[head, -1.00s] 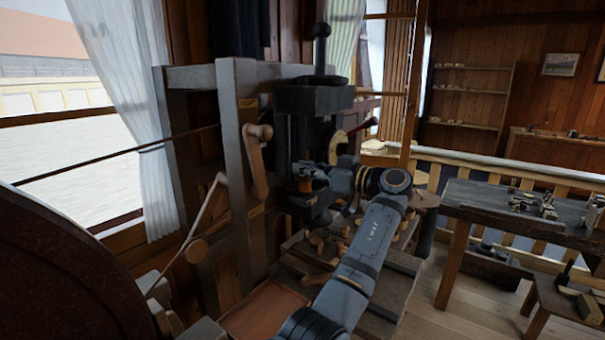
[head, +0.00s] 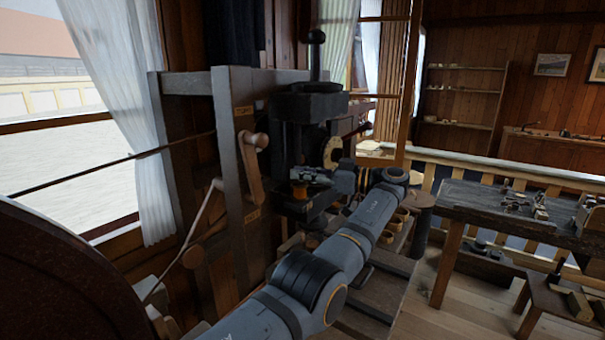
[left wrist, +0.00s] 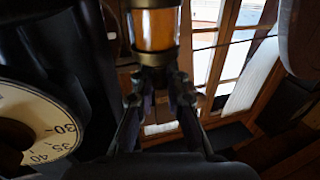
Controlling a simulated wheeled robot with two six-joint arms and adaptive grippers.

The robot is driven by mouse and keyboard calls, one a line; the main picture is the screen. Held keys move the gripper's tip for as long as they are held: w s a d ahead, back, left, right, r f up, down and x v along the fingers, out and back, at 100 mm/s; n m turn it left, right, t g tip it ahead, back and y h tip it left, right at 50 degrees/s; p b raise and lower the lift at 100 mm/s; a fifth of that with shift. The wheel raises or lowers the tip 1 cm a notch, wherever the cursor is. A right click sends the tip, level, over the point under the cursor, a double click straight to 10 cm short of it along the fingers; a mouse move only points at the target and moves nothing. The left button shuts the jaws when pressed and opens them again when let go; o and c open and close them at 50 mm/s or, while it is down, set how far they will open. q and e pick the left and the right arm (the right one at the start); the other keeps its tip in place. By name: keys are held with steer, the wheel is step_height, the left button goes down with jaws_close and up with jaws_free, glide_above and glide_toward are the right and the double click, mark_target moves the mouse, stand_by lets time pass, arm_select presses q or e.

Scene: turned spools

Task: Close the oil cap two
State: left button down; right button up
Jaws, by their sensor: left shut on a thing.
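My left gripper (head: 311,179) is at the dark machine head beside the wooden frame. In the left wrist view its two fingers (left wrist: 160,84) close on a small dark part, which I take for the oil cap, at the end of an amber glass oil cup (left wrist: 155,28) with brass bands. The amber cup also shows small in the head view (head: 299,192), just below the gripper. The fingers hide most of the cap, so I cannot tell how it sits on the cup. My right gripper is not in view.
A pale numbered dial (left wrist: 40,112) is close beside the fingers; it shows in the head view as a yellowish disc (head: 333,152). A wooden crank handle (head: 252,165) hangs on the frame to the left.

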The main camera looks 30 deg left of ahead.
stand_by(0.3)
arm_select(q)
steer(key=c, duration=1.3)
jaws_free()
steer(key=shift+w+d, duration=0.1)
steer(key=shift+c, duration=0.2)
steer(key=shift+f, duration=0.15)
